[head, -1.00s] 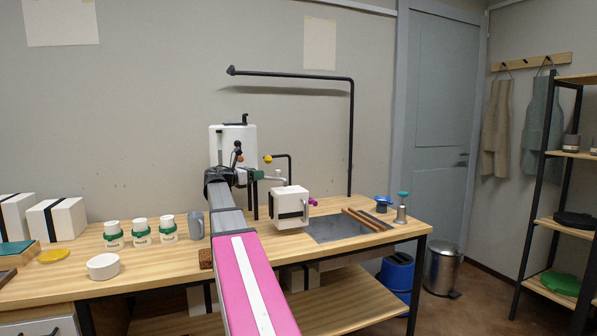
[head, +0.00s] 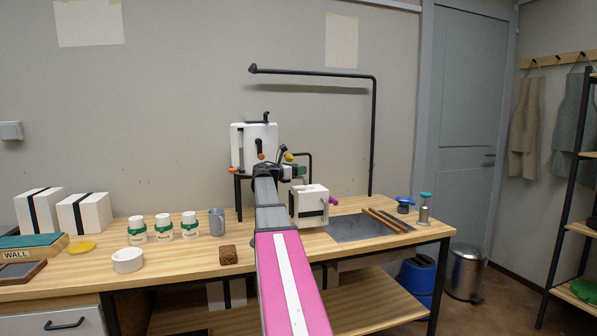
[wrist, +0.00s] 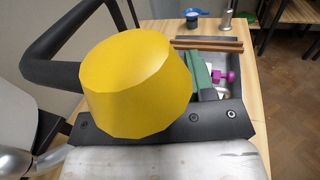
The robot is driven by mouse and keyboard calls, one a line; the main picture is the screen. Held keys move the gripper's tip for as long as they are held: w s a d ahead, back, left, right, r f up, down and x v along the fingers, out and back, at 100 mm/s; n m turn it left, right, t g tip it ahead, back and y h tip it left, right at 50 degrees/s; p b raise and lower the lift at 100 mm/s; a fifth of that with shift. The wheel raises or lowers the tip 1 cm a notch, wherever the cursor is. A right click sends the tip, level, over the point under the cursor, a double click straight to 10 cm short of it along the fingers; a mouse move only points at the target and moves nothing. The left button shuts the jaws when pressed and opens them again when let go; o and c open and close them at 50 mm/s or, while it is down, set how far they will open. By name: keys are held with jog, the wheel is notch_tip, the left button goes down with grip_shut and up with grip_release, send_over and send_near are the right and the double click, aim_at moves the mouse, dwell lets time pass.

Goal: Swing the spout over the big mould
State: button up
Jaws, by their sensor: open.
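A black bent pipe with a yellow knob at its end (head: 290,157) stands behind my gripper; I take it for the spout. In the wrist view the yellow knob (wrist: 138,78) fills the middle, very close to the camera, with the black pipe running left. My gripper (head: 301,171) is open beside the knob, with green on its fingers; the knob hides part of them, and contact cannot be told.
Two white strapped blocks (head: 85,213) stand at the left. Several jars (head: 163,227), a grey mug (head: 217,222) and a brown sponge (head: 229,255) stand left of my arm. A white machine (head: 240,145) stands behind.

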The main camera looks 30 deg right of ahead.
jog(key=shift+d, duration=0.1)
grip_shut()
jog(key=shift+w+d+n+t, duration=0.25)
jog(key=shift+d+n+t, duration=0.15)
jog(key=shift+d+t, duration=0.2)
jog(key=shift+w+d+n+t, duration=0.3)
jog(key=shift+n+t, duration=0.1)
jog(key=shift+t, duration=0.2)
grip_release()
jog(key=s+a, duration=0.2)
jog(key=a, duration=0.8)
jog(key=shift+a, duration=0.35)
